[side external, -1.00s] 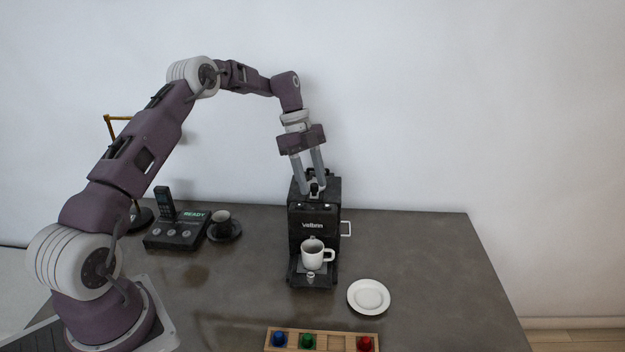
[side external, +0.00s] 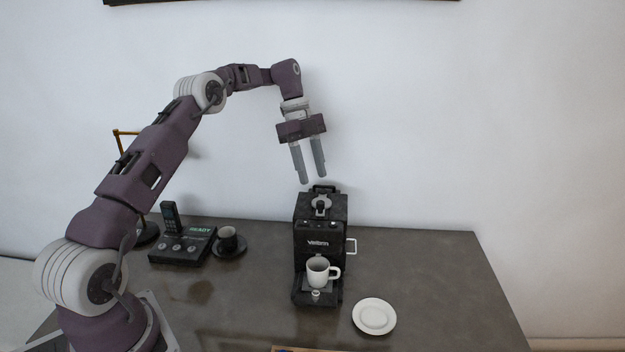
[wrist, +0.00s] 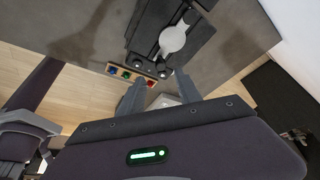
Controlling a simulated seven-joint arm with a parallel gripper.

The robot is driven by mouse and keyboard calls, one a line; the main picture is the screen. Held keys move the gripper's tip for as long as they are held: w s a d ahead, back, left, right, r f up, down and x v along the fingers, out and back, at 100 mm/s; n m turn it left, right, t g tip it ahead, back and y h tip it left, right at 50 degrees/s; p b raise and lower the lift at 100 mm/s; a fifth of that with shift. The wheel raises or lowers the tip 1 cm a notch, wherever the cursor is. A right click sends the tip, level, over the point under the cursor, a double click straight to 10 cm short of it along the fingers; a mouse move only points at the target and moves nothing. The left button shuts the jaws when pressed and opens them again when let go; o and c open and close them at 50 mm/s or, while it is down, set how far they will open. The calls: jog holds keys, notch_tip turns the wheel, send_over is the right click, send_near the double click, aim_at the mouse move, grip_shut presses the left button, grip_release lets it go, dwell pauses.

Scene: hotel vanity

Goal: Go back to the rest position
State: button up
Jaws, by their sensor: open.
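My gripper (side external: 312,180) is open and empty, pointing down in the air above the black coffee machine (side external: 307,240). There is a clear gap between its fingertips and the machine's top. In the wrist view the two fingers (wrist: 160,88) are apart with nothing between them. The machine's top, with a round grey part (wrist: 173,38), lies beyond them. A white cup (side external: 318,271) stands upright on the machine's front tray.
A white saucer (side external: 374,316) lies right of the machine. To the left are a dark console (side external: 183,246) with a handset and a dark cup (side external: 228,240) on a saucer. A wooden rack (wrist: 118,70) holds coloured capsules. The counter's right side is clear.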

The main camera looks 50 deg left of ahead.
jog(key=s+d+r+n+t+y, duration=0.2)
jog(key=s+d+r+n+y, duration=0.2)
jog(key=s+d+r+n, duration=0.85)
jog(key=s+d+n+t, duration=0.1)
jog(key=s+d+n, duration=0.1)
jog(key=s, duration=0.9)
jog(key=s+d+f+n+t, duration=0.1)
jog(key=s+d+n+t, duration=0.1)
jog(key=s, duration=0.9)
jog(key=d+n, duration=0.1)
jog(key=d, duration=0.1)
jog(key=shift+s+d+t, duration=0.2)
jog(key=shift+d+t, duration=0.1)
jog(key=shift+d, duration=0.05)
